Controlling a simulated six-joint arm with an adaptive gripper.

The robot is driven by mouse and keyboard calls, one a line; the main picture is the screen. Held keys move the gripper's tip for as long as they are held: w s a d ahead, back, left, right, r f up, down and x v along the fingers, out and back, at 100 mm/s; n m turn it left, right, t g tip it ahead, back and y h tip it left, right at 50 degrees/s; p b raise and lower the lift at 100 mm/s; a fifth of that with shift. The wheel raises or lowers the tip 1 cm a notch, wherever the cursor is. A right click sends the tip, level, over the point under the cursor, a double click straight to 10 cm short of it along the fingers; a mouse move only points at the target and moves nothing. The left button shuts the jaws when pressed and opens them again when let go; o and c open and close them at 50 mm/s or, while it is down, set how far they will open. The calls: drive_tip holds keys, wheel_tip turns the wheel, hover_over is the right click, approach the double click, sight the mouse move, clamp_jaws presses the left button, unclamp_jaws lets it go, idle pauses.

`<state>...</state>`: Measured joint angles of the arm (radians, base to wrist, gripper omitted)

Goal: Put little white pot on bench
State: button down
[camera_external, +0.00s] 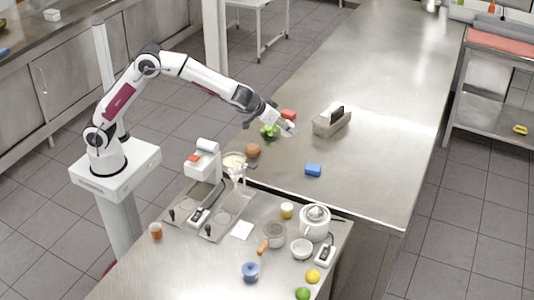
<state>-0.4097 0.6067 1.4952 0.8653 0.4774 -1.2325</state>
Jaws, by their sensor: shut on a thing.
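My gripper (284,126) is at the end of my outstretched arm, low over the near left part of the long steel bench (370,80). It is shut on a small pale thing at its fingertips, which looks like the little white pot (289,129). The pot is small and partly hidden by the fingers. I cannot tell whether it touches the bench. A leafy green thing (268,131) shows just left of and below the gripper; whether it belongs to the pot is unclear.
A red block (288,114) is just behind the gripper. A grey holder (332,122), a blue block (313,170) and a brown round thing (253,150) are nearby. The nearer counter (190,265) is crowded with kitchenware. The bench's far part is clear.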

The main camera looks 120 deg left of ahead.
wheel_tip(320, 180, up, 18)
drive_tip(key=w+d+m+t+h, duration=0.1)
drive_tip(key=w+d+m, duration=0.15)
drive_tip(key=d, duration=1.35)
drive_tip(key=w+d+m+t+h, duration=0.1)
drive_tip(key=w+d+m+h, duration=0.15)
drive_tip(key=d, duration=1.35)
drive_tip(key=s+d+m+t+h, duration=0.15)
drive_tip(key=s+d, duration=0.25)
drive_tip(key=d, duration=1)
drive_tip(key=s+d+m+h, duration=0.1)
drive_tip(key=s+d+m, duration=0.2)
drive_tip(key=d, duration=1.1)
wheel_tip(320, 180, down, 18)
drive_tip(key=shift+s+r, duration=0.15)
drive_tip(key=shift+f, duration=3.15)
